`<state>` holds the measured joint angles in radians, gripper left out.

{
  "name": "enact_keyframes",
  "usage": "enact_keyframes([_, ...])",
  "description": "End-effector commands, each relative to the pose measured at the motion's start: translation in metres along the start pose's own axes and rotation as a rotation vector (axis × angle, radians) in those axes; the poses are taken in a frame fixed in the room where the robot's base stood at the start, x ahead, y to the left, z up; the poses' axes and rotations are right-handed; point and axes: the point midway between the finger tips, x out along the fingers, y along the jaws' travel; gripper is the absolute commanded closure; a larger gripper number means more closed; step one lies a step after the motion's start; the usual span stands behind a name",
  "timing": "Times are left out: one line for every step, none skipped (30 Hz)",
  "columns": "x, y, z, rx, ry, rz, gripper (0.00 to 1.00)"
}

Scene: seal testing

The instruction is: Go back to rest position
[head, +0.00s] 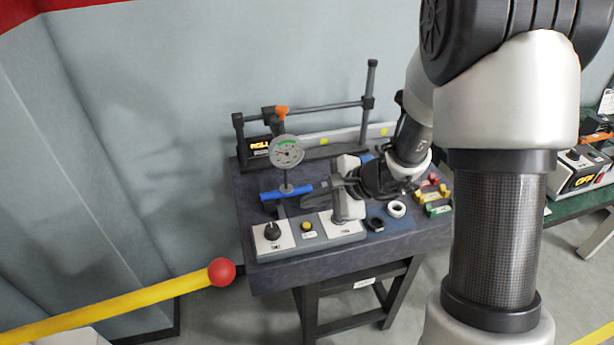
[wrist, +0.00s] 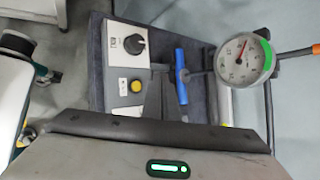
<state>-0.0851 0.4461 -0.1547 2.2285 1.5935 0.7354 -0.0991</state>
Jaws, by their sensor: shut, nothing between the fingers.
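My gripper (head: 306,203) is low over the dark test table (head: 300,273), its fingers pointing left toward a blue handle (head: 284,192). In the wrist view my gripper's dark fingers (wrist: 164,98) are together and empty, close to the same blue handle (wrist: 181,76). I cannot tell whether they touch it. A round dial gauge (head: 287,152) with a green arc stands above the handle, and it also shows in the wrist view (wrist: 243,60). My arm hides part of the right side of the table.
A control panel (head: 290,243) with a black knob (head: 272,231) and a yellow button (head: 307,225) lies along the front. A white ring (head: 397,209), a dark ring (head: 375,223) and coloured holders (head: 438,210) sit right. A yellow barrier with a red ball end (head: 222,271) is front left.

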Motion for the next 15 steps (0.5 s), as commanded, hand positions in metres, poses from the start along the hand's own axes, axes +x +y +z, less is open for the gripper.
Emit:
enact_keyframes([0.0, 0.0, 0.0, 0.0, 0.0, 0.0, 1.0])
enact_keyframes([0.0, 0.0, 0.0, 0.0, 0.0, 0.0, 1.0])
enact_keyframes([-0.002, -0.001, 0.002, -0.005, -0.001, 0.0, 1.0])
enact_keyframes([-0.004, -0.002, 0.004, -0.014, -0.003, 0.0, 1.0])
enact_keyframes([-0.008, -0.003, 0.008, -0.029, -0.007, 0.002, 1.0])
enact_keyframes([-0.015, -0.006, 0.016, -0.06, -0.014, 0.005, 1.0])
enact_keyframes([-0.023, -0.007, 0.023, -0.093, -0.02, 0.009, 1.0])
enact_keyframes([-0.033, -0.009, 0.033, -0.134, -0.027, 0.015, 1.0])
enact_keyframes([-0.048, -0.01, 0.047, -0.201, -0.037, 0.025, 1.0])
enact_keyframes([-0.061, -0.011, 0.059, -0.261, -0.044, 0.036, 1.0])
enact_keyframes([-0.076, -0.01, 0.07, -0.325, -0.048, 0.049, 1.0])
enact_keyframes([-0.096, -0.007, 0.084, -0.416, -0.048, 0.067, 1.0])
enact_keyframes([-0.111, -0.004, 0.094, -0.487, -0.044, 0.084, 1.0])
enact_keyframes([-0.126, 0.0, 0.102, -0.558, -0.038, 0.102, 1.0])
enact_keyframes([-0.145, 0.006, 0.111, -0.65, -0.026, 0.128, 1.0])
